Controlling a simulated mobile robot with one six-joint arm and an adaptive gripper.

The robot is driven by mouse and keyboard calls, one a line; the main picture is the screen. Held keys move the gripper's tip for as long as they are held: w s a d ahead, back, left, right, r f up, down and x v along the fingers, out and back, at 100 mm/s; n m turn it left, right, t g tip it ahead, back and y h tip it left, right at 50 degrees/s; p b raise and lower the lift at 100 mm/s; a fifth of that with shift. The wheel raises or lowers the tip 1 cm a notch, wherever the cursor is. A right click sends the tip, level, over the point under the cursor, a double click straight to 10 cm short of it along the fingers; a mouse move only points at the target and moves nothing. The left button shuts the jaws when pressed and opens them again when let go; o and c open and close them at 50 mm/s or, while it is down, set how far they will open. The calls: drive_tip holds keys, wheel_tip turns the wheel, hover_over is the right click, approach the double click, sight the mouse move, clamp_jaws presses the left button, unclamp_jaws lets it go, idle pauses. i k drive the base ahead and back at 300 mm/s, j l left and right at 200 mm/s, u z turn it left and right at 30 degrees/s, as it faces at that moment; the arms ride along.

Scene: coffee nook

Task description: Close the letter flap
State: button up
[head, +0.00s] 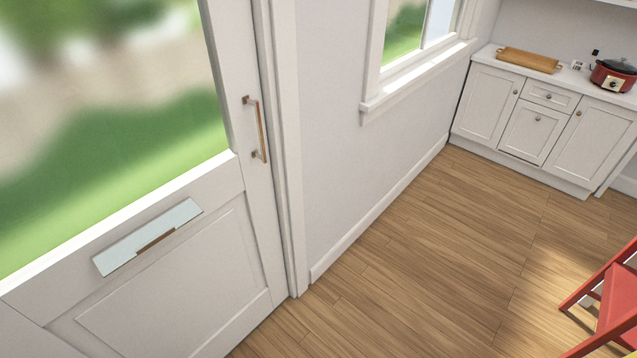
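The letter flap (147,236) is a long, pale, slanted plate on the white door (190,270), below its glass pane, in the lower left of the head view. A short brown strip (156,239) shows along its lower edge. From this angle I cannot tell for sure how far the flap stands open. My gripper is not in view, and nothing covers the flap.
A vertical copper-coloured door handle (260,130) sticks out at the door's right edge. The wooden floor (420,250) is clear in the middle. A red chair-like frame (612,305) stands at lower right. White cabinets (535,120) bear a wooden tray (528,61) and a red cooker (612,76).

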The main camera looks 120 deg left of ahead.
sight(113, 257)
drive_tip(key=u, duration=4.6)
drive_tip(key=i+u, duration=0.25)
drive_tip(key=i+l, duration=0.15)
drive_tip(key=i, duration=0.4)
